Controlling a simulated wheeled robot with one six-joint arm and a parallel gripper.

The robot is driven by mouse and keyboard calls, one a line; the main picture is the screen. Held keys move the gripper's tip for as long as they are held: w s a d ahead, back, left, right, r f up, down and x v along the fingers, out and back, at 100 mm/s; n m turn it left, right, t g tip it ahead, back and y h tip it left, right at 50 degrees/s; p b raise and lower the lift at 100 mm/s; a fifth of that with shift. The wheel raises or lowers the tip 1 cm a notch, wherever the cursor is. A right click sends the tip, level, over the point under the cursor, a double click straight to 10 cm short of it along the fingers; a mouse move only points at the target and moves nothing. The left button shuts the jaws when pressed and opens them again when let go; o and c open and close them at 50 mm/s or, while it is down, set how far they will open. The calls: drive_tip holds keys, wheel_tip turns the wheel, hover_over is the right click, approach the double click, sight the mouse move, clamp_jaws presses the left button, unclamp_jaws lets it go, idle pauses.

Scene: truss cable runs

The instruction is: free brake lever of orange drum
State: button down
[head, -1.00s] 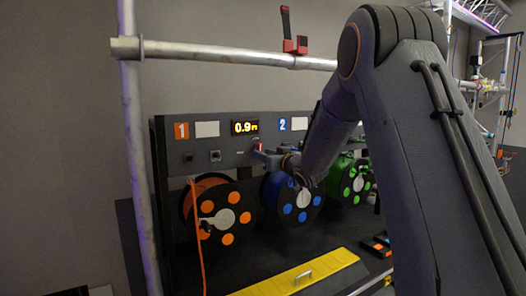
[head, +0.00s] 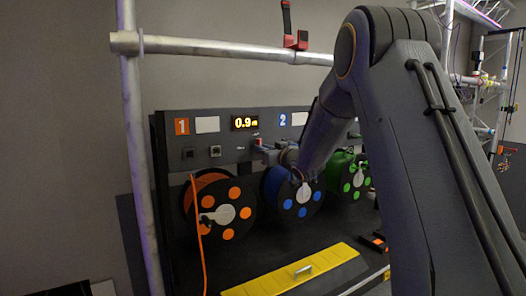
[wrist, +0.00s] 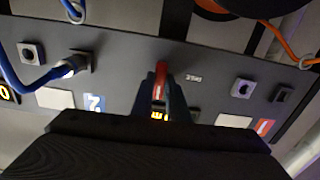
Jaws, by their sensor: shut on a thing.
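The orange drum (head: 226,212) hangs below panel position 1 in the head view, with an orange cable running down its left side. A small red lever (wrist: 161,80) sticks out of the grey panel beside the lit display in the wrist view. My gripper (wrist: 162,88) is shut on this lever, with one dark finger on each side. In the head view my gripper (head: 262,150) is small against the panel, right of the display (head: 244,122) reading 0.9 m. The lever's base is partly hidden by the fingers.
A blue drum (head: 296,198) and a green drum (head: 347,178) stand right of the orange one, the blue partly behind my arm. A yellow cover (head: 290,275) with a handle lies in front. A metal pipe frame (head: 135,150) stands at left. A blue cable (wrist: 35,82) plugs into the panel.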

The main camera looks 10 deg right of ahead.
drive_tip(key=shift+f+n, duration=0.1)
drive_tip(key=shift+n, duration=0.2)
drive_tip(key=shift+n+b, duration=8.6)
drive_tip(key=shift+b, duration=1.9)
drive_tip(key=shift+a, duration=0.1)
drive_tip(key=c, duration=1.7)
unclamp_jaws()
drive_tip(key=shift+s, duration=0.1)
